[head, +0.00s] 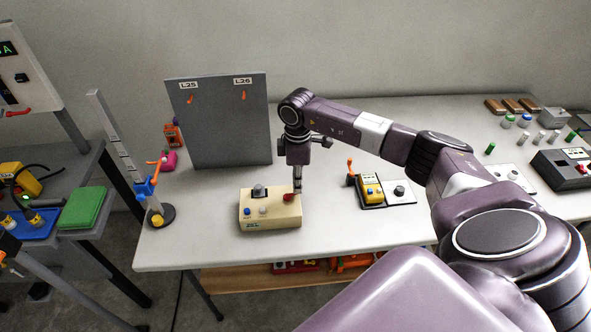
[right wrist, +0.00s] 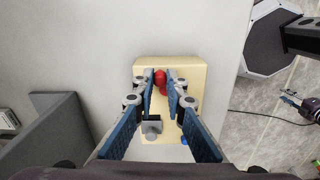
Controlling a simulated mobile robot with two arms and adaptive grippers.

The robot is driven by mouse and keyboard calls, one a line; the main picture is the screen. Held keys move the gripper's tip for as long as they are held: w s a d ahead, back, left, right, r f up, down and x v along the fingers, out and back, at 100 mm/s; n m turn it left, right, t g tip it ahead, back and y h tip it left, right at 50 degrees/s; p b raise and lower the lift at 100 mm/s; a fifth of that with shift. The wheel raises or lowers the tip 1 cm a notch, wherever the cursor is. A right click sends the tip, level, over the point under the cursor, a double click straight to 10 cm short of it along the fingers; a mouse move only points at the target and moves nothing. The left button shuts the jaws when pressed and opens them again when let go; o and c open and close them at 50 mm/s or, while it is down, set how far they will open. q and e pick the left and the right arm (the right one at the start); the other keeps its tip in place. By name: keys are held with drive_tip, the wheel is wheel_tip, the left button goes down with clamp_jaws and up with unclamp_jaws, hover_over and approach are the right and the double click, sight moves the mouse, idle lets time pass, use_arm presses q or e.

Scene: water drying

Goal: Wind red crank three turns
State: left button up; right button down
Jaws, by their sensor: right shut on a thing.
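The cream box (head: 268,222) stands near the front edge of the white table, with a grey knob on top and small buttons on its face. Its red crank (head: 288,197) is at the right end of the box, and the handle also shows in the right wrist view (right wrist: 160,77). My right gripper (head: 297,191) points straight down over that end, its fingers shut on the red crank. In the right wrist view the two blue-padded fingers lie on either side of the red handle. The crank's lower part is partly hidden.
A grey upright panel (head: 220,125) stands behind the box. A post with a blue clamp (head: 146,187) stands to the left. The white table (head: 200,255) is bare around the front of the box.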

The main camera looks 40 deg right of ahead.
drive_tip(key=shift+s+a+r+m+p, duration=0.1)
drive_tip(key=shift+s+r+m+p, duration=0.15)
drive_tip(key=shift+m+p, duration=0.55)
drive_tip(key=m+p, duration=0.2)
drive_tip(key=p, duration=0.1)
drive_tip(key=s+a+m+p, duration=0.1)
drive_tip(key=m+p, duration=0.1)
drive_tip(key=p, duration=0.2)
drive_tip(key=m+p, duration=0.2)
drive_tip(key=p, duration=0.1)
drive_tip(key=shift+s+a+m+p, duration=0.2)
drive_tip(key=shift+s+m+p, duration=0.05)
drive_tip(key=shift+m+p, duration=0.1)
drive_tip(key=shift+s+a+f+m+p, duration=0.1)
drive_tip(key=shift+f+m+p, duration=0.1)
drive_tip(key=shift+m+p, duration=0.9)
drive_tip(key=c, duration=2)
unclamp_jaws()
drive_tip(key=shift+o, duration=0.2)
wheel_tip(320, 180, up, 12)
